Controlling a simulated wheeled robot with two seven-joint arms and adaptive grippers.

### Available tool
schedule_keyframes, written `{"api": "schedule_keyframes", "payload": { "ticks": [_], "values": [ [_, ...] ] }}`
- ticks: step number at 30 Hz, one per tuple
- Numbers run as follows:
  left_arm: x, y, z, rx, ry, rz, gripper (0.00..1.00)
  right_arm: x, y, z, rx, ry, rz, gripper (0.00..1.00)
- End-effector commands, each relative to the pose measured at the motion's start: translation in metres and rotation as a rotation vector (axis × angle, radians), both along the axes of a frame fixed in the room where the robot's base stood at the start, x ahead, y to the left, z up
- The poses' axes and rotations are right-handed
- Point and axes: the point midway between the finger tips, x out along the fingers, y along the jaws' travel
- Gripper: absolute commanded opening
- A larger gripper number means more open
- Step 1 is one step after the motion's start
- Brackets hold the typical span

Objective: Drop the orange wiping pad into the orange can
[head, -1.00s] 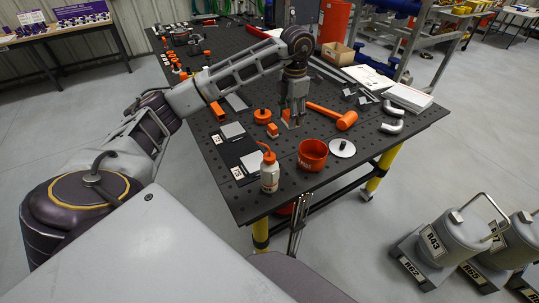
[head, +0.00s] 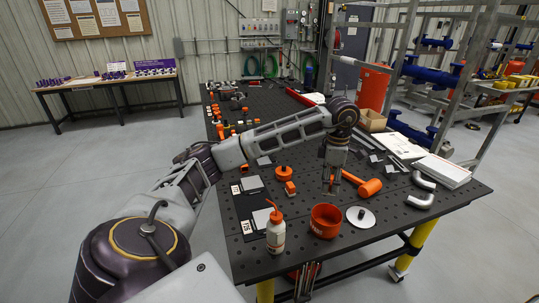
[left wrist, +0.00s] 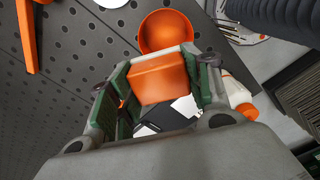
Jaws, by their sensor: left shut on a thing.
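The orange wiping pad (left wrist: 160,78) shows as an orange block between the green-padded fingers of my left gripper (left wrist: 160,85) in the left wrist view. The gripper is shut on it. In the head view my left gripper (head: 331,188) hangs pointing down over the table, just behind the orange can (head: 326,222); the pad cannot be made out there. The can stands upright and open on the table's near part. Its open mouth shows beyond the pad in the left wrist view (left wrist: 166,30). My right gripper is not in view.
A white bottle with an orange top (head: 276,235) stands left of the can, and a grey round lid (head: 360,217) lies right of it. An orange mallet (head: 368,187) lies behind. A small orange block (head: 290,188) and grey pipe elbows (head: 422,200) are nearby.

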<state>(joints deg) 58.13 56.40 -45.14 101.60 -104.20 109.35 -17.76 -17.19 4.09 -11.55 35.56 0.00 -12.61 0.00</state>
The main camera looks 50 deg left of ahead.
Motion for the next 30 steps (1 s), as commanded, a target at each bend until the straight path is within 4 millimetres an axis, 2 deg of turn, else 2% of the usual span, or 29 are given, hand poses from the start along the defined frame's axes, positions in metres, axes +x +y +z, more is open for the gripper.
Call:
{"api": "schedule_keyframes", "payload": {
  "ticks": [15, 30],
  "values": [
    [-0.0042, 0.0016, -0.0003, -0.001, 0.001, -0.228, 0.23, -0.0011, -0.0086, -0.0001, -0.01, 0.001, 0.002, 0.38],
    [-0.0041, 0.0017, -0.0009, 0.0, 0.0, -0.242, 0.23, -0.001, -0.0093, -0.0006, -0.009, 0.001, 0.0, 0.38]
  ]
}}
